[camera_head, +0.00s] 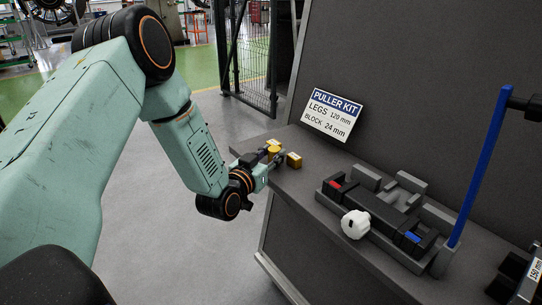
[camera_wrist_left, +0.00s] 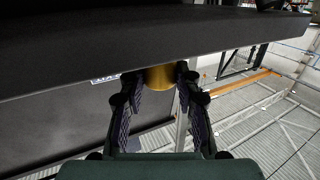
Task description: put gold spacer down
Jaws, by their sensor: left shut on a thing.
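The gold spacer (camera_wrist_left: 158,77) sits between the two fingertips of my left gripper (camera_wrist_left: 160,80) in the left wrist view, and the gripper is shut on it. In the head view the left gripper (camera_head: 268,160) is at the left end of the grey bench, with a rounded gold piece (camera_head: 274,146) at its fingers that looks like the spacer. I cannot tell whether the spacer touches the bench top. My right gripper is not in view.
A small gold block (camera_head: 294,160) stands on the bench (camera_head: 291,188) close beside the left gripper. A puller kit sign (camera_head: 333,114) leans behind.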

